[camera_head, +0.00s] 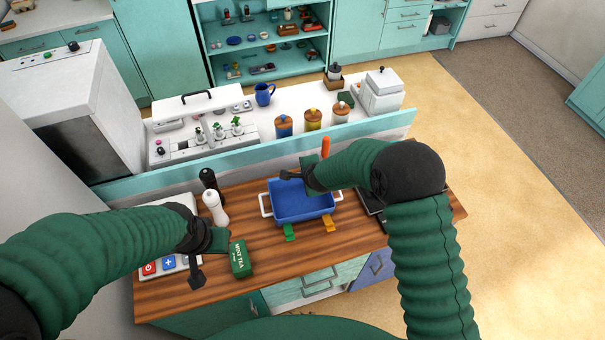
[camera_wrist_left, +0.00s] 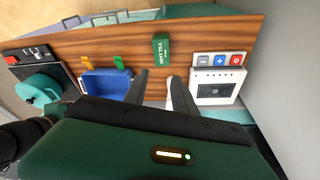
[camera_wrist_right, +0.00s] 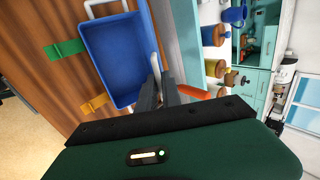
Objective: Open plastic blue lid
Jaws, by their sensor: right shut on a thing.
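An open blue plastic box (camera_head: 303,209) with white side handles sits on the wooden counter. It also shows in the right wrist view (camera_wrist_right: 112,60). A green latch (camera_head: 289,231) and an orange latch (camera_head: 328,224) stick out flat at its front. A blue strip, seen nearly edge-on, stands along the far rim and looks like the raised lid (camera_wrist_right: 147,30). My right gripper (camera_wrist_right: 160,88) is shut at that strip's edge, over the far side; its fingers hide the exact grip. My left gripper (camera_wrist_left: 157,88) is open and empty, near a green tea box (camera_head: 240,259).
Dark and white shakers (camera_head: 215,208) stand left of the blue box. A white appliance with coloured buttons (camera_wrist_left: 215,85) is at the counter's left end. An orange-handled thing (camera_head: 325,147) stands behind the box. Lidded jars (camera_head: 313,119) line the back shelf.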

